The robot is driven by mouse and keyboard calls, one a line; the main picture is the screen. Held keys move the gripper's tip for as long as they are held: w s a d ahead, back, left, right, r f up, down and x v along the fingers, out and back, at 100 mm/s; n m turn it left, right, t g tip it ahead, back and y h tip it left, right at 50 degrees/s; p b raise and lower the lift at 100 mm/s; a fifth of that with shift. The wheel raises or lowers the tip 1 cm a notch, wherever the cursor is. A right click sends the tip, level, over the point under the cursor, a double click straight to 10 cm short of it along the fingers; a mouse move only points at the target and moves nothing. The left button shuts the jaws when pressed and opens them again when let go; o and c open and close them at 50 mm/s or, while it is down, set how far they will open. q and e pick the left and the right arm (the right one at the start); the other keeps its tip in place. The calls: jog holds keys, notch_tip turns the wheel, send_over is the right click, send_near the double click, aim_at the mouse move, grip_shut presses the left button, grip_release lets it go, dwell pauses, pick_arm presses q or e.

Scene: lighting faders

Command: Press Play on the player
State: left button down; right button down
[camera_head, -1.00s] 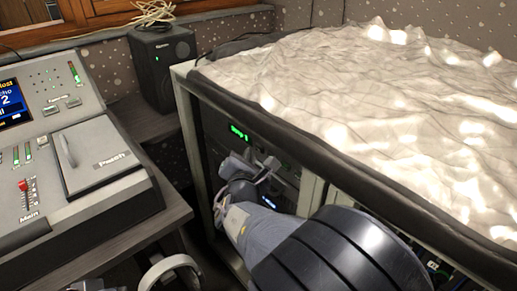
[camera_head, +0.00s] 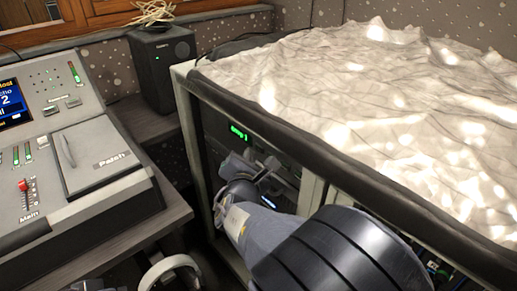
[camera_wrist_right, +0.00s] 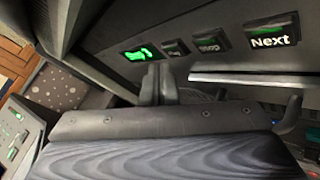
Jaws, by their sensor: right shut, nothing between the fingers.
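The player (camera_head: 295,172) is a dark panel in the rack under the white-covered top, with a green lit display (camera_head: 239,132) that seems to read "Step 1". In the right wrist view, the display (camera_wrist_right: 137,53) sits left of a row of dark buttons. The far right button reads "Next" (camera_wrist_right: 270,37); the labels on the two smaller buttons (camera_wrist_right: 176,47) and (camera_wrist_right: 210,42) are hard to read. My right gripper (camera_head: 268,170) is shut and empty in front of the panel. In the wrist view its fingertips (camera_wrist_right: 156,75) lie just below the display; contact cannot be told.
The rack's light frame post (camera_head: 192,140) stands left of my right gripper, and its dark padded top edge (camera_head: 290,135) runs above. A lighting desk (camera_head: 105,195) is at left, a speaker (camera_head: 163,65) behind. Headphones (camera_head: 170,265) are at the bottom.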

jog(key=shift+d, duration=0.1)
jog(key=shift+w+d+b, duration=0.25)
jog(key=shift+b, duration=0.05)
jog(key=shift+w+d, duration=0.2)
jog(key=shift+d, duration=0.1)
dwell(0.6)
jog(key=shift+a, duration=0.1)
jog(key=shift+s+a, duration=0.45)
jog(key=shift+a, duration=0.05)
jog(key=s+a, duration=0.1)
jog(key=a, duration=0.1)
jog(key=s+a+p, duration=0.1)
jog(key=s+a, duration=0.1)
dwell(0.6)
dwell(0.7)
